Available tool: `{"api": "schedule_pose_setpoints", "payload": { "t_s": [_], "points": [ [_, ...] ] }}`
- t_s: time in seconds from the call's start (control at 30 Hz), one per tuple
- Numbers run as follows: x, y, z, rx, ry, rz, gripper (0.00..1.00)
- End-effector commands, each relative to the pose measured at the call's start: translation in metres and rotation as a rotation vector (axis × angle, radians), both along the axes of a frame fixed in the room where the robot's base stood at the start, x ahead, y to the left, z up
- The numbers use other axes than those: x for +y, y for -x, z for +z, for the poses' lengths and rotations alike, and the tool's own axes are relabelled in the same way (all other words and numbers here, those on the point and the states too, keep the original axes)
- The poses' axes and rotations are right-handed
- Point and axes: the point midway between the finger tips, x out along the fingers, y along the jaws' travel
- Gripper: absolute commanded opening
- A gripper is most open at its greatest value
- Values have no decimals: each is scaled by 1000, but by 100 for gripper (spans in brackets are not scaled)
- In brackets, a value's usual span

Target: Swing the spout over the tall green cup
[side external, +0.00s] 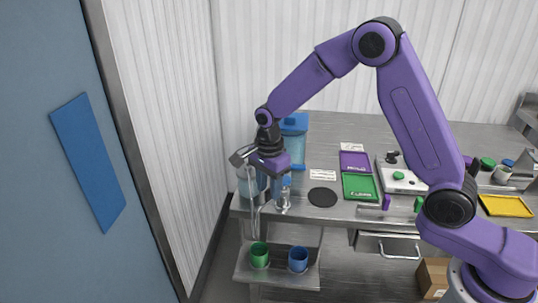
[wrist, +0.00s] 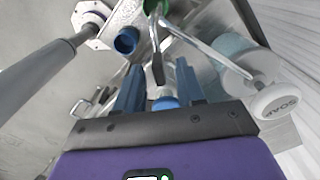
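The tall green cup (side external: 259,256) stands on a low shelf at the bench's left end, left of a blue cup (side external: 298,260). In the wrist view the green cup (wrist: 150,7) is cut by the top edge, with the blue cup (wrist: 127,41) beside it. My gripper (side external: 270,180) is above the bench's left end.
A pale container (side external: 247,183) and a blue-lidded container (side external: 293,142) stand close by my gripper. A metal fitting (side external: 283,200) stands on the bench edge. A black disc (side external: 322,197), a green tray (side external: 360,200) and a purple tray (side external: 354,161) lie to the right.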

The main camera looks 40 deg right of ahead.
Motion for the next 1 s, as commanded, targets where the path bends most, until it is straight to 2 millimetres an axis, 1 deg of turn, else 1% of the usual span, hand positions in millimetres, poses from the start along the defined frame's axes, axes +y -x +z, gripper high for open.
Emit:
{"api": "schedule_pose_setpoints", "payload": {
  "t_s": [0.4,0.6,0.7,0.8,1.0],
  "points": [
    [0,-1,86,-7,-2,-1,38],
    [0,-1,126,-7,-2,-1,38],
    [0,-1,141,-6,-2,-2,38],
    [0,-1,152,-5,-2,-2,38],
    [0,0,161,-3,-1,-2,38]
  ]
}}
